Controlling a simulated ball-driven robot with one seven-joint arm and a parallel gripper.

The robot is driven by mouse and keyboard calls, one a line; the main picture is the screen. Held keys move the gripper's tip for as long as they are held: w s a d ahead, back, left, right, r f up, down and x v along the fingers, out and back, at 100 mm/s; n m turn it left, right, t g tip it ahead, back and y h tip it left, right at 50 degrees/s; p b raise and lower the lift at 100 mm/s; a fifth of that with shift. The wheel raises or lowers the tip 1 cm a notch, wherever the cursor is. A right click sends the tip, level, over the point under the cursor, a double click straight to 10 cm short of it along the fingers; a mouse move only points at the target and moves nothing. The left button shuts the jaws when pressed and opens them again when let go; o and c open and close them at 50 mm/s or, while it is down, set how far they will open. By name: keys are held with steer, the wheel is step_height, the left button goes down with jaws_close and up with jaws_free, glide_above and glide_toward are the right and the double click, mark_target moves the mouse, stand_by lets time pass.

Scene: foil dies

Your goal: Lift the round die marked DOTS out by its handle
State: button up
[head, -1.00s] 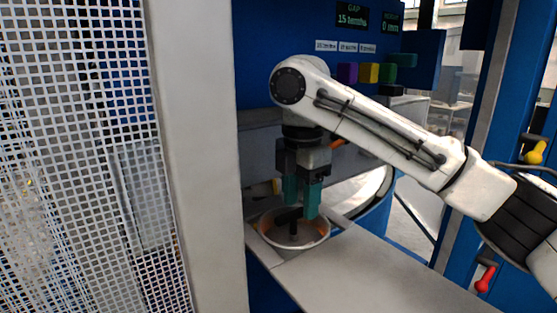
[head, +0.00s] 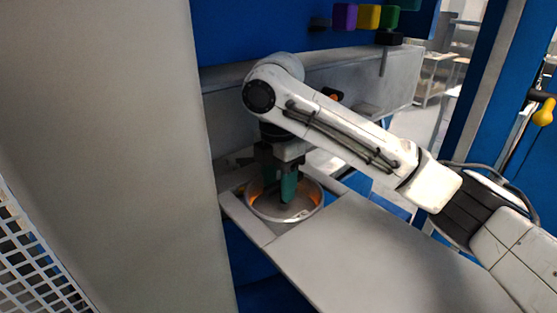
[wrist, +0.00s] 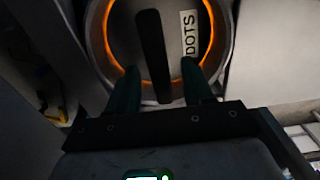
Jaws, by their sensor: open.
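The round die marked DOTS (wrist: 177,83) is a grey disc with a white label reading DOTS. It sits inside a round metal ring with an orange glowing inner edge; the die also shows in the head view (head: 268,211). Its handle (wrist: 153,50) is a dark bar standing across the disc. My gripper (wrist: 159,68) is open, with its green fingers on either side of the handle and a gap on both sides. In the head view my gripper (head: 280,192) reaches down into the ring, and its fingers hide most of the handle.
A flat grey shelf (head: 380,255) extends right of the ring. A pale upright panel (head: 110,130) stands close on the left, with white mesh (head: 35,255) below. Purple, yellow and green blocks (head: 368,17) are on the blue machine above. A yellow-handled lever (head: 543,112) is at far right.

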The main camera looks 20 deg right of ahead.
steer(key=shift+f, duration=1.1)
steer(key=shift+c, duration=0.3)
jaws_close()
steer(key=shift+r, duration=0.1)
stand_by(0.3)
steer(key=shift+r+p, duration=1.5)
steer(key=shift+r, duration=0.05)
steer(key=shift+r+p, duration=0.35)
steer(key=shift+r, duration=0.95)
step_height(320, 180, up, 11)
steer(key=shift+r, duration=0.15)
stand_by(0.5)
steer(key=shift+r, duration=0.1)
